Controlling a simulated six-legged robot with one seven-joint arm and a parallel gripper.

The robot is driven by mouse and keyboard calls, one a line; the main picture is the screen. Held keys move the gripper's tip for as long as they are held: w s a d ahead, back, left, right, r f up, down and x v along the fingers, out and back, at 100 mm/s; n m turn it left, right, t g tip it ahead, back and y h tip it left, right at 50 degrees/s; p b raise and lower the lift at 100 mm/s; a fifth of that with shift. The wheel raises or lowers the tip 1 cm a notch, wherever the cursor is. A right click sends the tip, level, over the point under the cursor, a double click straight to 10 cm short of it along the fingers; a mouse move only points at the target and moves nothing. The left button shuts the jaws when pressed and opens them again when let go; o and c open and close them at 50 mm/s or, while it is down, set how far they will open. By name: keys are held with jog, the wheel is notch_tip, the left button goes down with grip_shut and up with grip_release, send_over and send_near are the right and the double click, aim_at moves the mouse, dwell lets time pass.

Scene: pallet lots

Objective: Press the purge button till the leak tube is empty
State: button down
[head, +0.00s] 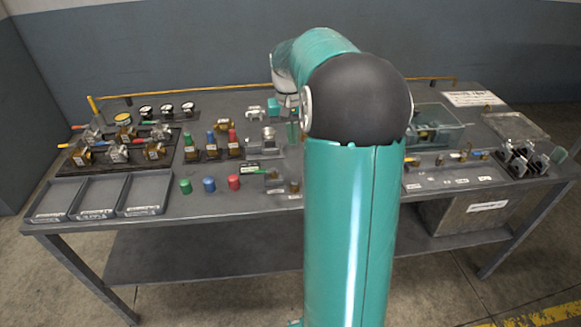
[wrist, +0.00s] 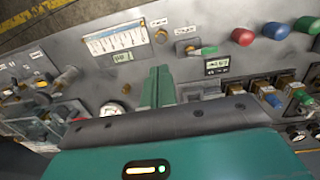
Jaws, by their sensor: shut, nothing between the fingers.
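My gripper (wrist: 157,88) shows in the wrist view as two teal fingers shut together, with nothing held between them. It points at the grey bench top. Ahead of it are a small brass round knob (wrist: 161,36) and a white marked panel (wrist: 115,38) with a small display below it. I cannot tell for sure which part is the purge button or the leak tube. The fingertips appear apart from the knob. In the head view my arm hides the middle of the bench.
Red (head: 234,182), blue (head: 209,184) and green (head: 185,186) caps stand near the front edge of the bench (head: 240,207). Grey trays (head: 103,194) and valve blocks are at left. A clear bin (head: 437,127) and clamps (head: 522,160) are at right.

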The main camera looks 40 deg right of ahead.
aim_at(294, 182)
jog(key=f, duration=1.4)
jog(key=shift+s, duration=0.25)
jog(key=shift+s+f, duration=0.15)
jog(key=shift+f, duration=1.1)
notch_tip(294, 182, up, 15)
jog(key=w, duration=0.1)
jog(key=shift+w, duration=0.1)
